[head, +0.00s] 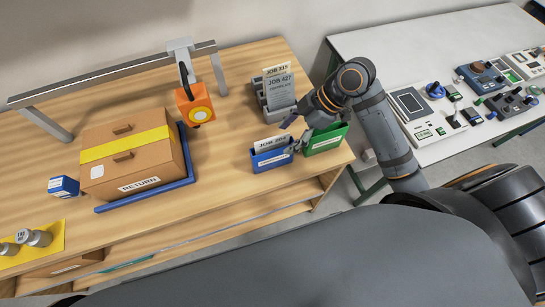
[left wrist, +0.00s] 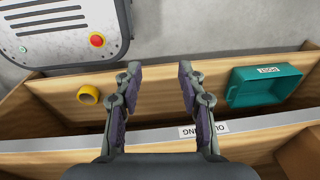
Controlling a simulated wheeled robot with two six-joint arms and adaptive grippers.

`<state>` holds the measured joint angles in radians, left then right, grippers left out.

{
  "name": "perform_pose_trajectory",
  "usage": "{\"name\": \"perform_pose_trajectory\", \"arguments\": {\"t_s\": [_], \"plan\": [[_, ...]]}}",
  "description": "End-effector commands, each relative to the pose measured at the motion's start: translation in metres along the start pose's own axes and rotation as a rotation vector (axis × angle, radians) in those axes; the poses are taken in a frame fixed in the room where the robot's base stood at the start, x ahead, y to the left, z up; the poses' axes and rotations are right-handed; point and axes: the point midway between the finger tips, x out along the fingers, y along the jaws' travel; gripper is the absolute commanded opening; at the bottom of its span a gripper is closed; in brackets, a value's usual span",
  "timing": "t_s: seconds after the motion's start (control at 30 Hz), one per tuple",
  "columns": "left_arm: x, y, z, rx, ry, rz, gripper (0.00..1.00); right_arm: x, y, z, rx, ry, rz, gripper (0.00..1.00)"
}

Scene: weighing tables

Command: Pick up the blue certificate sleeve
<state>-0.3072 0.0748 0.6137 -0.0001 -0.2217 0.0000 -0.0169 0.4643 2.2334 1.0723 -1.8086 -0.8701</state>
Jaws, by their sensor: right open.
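The blue certificate sleeve (head: 271,162) stands on the wooden table near its front right edge, with a white card marked JOB in it. A green sleeve (head: 326,139) stands just to its right. My right gripper (head: 290,134) is open and empty. In the head view its fingers appear at the upper right of the blue sleeve, between it and the grey rack; I cannot tell whether they touch anything. My left gripper (left wrist: 160,92) is open and empty in the left wrist view and is not seen in the head view.
A grey rack (head: 279,98) with job cards stands behind. A cardboard RETURN box (head: 130,165) rests on a blue platform, with an orange hanging scale (head: 194,104) beside it. A white table (head: 400,42) with instruments is at right. A teal tray (left wrist: 263,86) shows in the left wrist view.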

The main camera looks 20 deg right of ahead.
Motion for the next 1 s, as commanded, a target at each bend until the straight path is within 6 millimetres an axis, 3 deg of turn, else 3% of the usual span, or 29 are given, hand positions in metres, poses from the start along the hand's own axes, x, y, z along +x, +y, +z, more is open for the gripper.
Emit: {"name": "perform_pose_trajectory", "arguments": {"t_s": [0.1,0.3,0.47,0.73,1.0], "plan": [[-0.001,-0.001,-0.007,0.0,0.011,-0.002,0.4,0.015,0.0,-0.001,0.001,0.005,0.001,0.62],[-0.001,-0.004,-0.018,0.001,0.028,-0.005,0.4,0.024,0.0,0.0,0.001,0.0,0.001,0.62],[-0.005,-0.005,-0.016,0.001,0.024,-0.005,0.4,0.031,0.001,-0.002,0.003,0.004,-0.001,0.62],[-0.015,-0.005,-0.011,0.002,0.015,-0.005,0.4,0.07,0.002,-0.004,0.004,0.002,-0.001,0.62],[-0.014,-0.006,-0.011,0.002,0.014,-0.005,0.4,0.076,0.003,-0.002,0.0,-0.002,0.001,0.62]]}}
